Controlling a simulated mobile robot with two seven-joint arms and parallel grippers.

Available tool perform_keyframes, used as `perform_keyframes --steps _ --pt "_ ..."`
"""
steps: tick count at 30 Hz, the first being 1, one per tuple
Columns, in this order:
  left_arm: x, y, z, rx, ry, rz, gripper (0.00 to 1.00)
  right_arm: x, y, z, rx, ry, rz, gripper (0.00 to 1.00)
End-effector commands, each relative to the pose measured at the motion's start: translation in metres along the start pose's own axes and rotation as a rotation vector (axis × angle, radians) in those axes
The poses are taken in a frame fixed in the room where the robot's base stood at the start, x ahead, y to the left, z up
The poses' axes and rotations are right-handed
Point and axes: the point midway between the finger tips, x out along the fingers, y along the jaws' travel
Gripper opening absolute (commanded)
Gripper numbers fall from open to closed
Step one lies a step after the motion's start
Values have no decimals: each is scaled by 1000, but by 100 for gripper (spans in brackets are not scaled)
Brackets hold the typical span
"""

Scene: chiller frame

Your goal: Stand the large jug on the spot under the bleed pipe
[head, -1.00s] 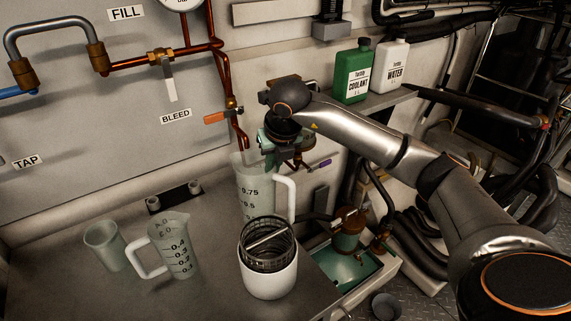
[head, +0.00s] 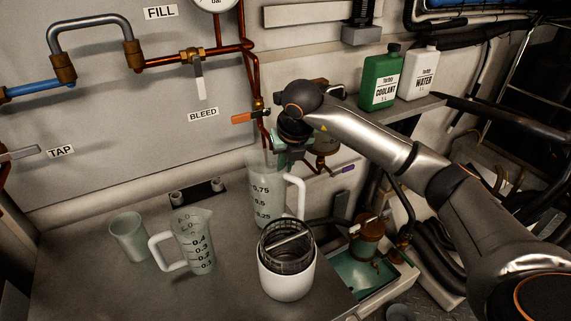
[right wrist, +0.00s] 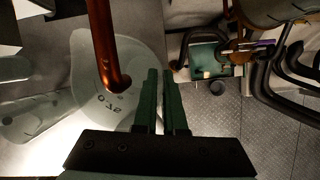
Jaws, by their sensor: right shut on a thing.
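The large jug (head: 264,200), clear with a white handle and volume marks, is upright at the back right of the bench. Its base is hidden behind a white pot, so I cannot tell whether it touches the bench. My right gripper (head: 286,155) is at the top of the jug on its handle side, shut on it. In the right wrist view its green fingers (right wrist: 163,76) point past the jug's edge, and the jug (right wrist: 82,82) shows from above. The copper bleed pipe (head: 262,133) comes down over the jug's mouth; its bent end (right wrist: 118,84) shows there. My left gripper is out of view.
The white pot (head: 287,281) with a mesh basket stands in front of the large jug. A smaller jug (head: 195,248) and a beaker (head: 129,238) stand to the left. Coolant (head: 380,80) and water (head: 420,73) bottles sit on a shelf. Bare bench lies at front left.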

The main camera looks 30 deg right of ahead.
Motion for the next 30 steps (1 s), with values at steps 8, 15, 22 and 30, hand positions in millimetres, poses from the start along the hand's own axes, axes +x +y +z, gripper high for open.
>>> perform_keyframes --steps 8,15,22,30 --pt "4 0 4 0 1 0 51 6 0 -2 0 0 0 0" --pt "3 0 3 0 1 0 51 6 0 -2 0 0 0 29" --pt "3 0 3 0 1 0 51 6 0 -2 0 0 0 43" --pt "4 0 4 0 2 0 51 -3 0 -2 0 -2 2 43"
